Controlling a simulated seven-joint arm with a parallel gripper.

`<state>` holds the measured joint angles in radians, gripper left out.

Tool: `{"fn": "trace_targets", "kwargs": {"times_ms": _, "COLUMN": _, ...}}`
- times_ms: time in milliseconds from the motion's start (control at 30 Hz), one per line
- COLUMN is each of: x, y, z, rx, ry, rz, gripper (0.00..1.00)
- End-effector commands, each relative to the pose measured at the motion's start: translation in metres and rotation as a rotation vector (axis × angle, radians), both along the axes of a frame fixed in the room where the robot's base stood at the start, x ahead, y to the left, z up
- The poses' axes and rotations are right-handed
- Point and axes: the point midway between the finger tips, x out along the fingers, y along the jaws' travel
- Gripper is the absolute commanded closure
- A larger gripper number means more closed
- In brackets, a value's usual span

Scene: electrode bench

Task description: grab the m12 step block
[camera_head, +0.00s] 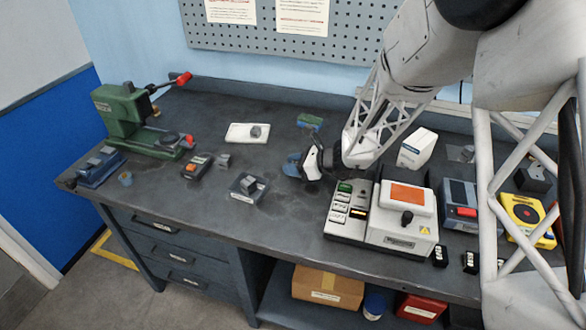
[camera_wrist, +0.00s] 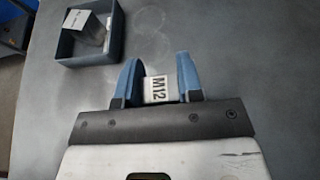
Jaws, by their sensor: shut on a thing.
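The M12 step block (camera_wrist: 158,90) shows in the wrist view as a small piece with a white label reading M12. It sits between the two blue fingers of my gripper (camera_wrist: 159,75), which is shut on it. Most of the block's body is hidden by the fingers and the gripper's dark front plate. In the head view my gripper (camera_head: 291,166) is over the middle of the bench, to the right of a small dark tray. The block cannot be made out there.
The dark tray (camera_head: 235,194) holds a grey block (camera_head: 250,184); it also shows in the wrist view (camera_wrist: 68,60). A white pad (camera_head: 235,132) with a grey piece lies behind. A console (camera_head: 345,222) stands close at right, a green press (camera_head: 125,110) at left.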

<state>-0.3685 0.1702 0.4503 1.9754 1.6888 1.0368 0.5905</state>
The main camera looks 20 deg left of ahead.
Motion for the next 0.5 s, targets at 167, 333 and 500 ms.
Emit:
{"fn": "trace_targets", "kwargs": {"times_ms": 167, "x": 0.000, "y": 0.000, "z": 0.024, "rx": 0.001, "ry": -0.003, "rz": 0.000, "gripper": 1.00}}
{"fn": "trace_targets", "kwargs": {"times_ms": 333, "x": 0.000, "y": 0.000, "z": 0.050, "rx": 0.001, "ry": -0.002, "rz": 0.000, "gripper": 1.00}}
{"fn": "trace_targets", "kwargs": {"times_ms": 500, "x": 0.000, "y": 0.000, "z": 0.072, "rx": 0.001, "ry": -0.002, "rz": 0.000, "gripper": 1.00}}
